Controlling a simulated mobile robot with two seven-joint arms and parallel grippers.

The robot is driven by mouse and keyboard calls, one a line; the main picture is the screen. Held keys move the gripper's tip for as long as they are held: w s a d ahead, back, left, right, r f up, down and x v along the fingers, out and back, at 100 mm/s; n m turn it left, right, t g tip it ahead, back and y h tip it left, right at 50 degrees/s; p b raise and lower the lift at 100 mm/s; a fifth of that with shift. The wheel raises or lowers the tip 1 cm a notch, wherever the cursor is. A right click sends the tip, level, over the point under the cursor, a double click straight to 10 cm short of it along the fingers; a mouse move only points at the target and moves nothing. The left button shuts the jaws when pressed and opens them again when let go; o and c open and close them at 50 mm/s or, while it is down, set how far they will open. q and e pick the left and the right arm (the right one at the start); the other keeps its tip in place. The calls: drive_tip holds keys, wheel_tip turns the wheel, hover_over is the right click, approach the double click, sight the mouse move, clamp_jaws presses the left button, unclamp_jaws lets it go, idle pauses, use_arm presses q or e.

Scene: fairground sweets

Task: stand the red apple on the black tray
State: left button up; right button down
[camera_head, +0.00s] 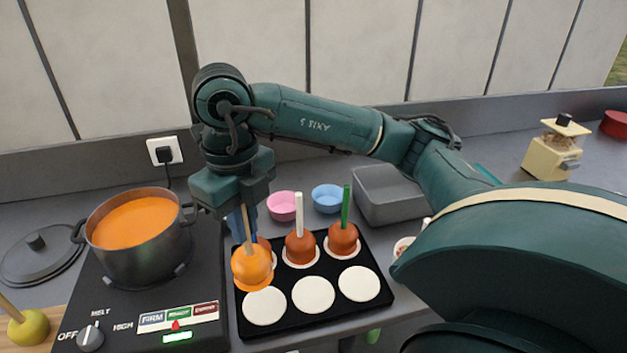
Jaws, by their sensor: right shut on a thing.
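My right gripper (246,212) points down and is shut on the pale stick of an orange-coated apple (251,268). This apple hangs upright over the left part of the black tray (333,321); I cannot tell whether it touches the tray. Its coating hides the skin, so I cannot tell if it is red underneath. Two brownish-red apples stand in the tray's back row, one with a white stick (300,248) and one with a green stick (342,239). Another is mostly hidden behind the held apple. The front row shows bare white discs (313,295). My left gripper is out of view.
A pot (143,264) of orange coating stands on a black hotplate (112,318) left of the tray. A yellow-green apple (29,329) is at the far left. Pink (283,207) and blue (328,199) bowls and a grey bin (385,207) stand behind the tray.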

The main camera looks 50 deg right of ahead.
sight(255, 253)
drive_tip(key=m, duration=0.5)
drive_tip(key=shift+s+d+r+b, duration=0.2)
drive_tip(key=shift+d+r+b, duration=0.1)
drive_tip(key=shift+d, duration=0.05)
drive_tip(key=shift+f+m, duration=0.2)
drive_tip(key=shift+m, duration=0.3)
wheel_tip(255, 253, down, 10)
drive_tip(key=shift+r, duration=0.25)
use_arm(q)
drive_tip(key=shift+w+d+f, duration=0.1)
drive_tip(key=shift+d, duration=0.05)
use_arm(e)
drive_tip(key=shift+f+b, duration=0.25)
drive_tip(key=shift+b, duration=0.1)
drive_tip(key=c, duration=1.5)
unclamp_jaws()
drive_tip(key=shift+r, duration=0.1)
drive_tip(key=shift+o, duration=0.2)
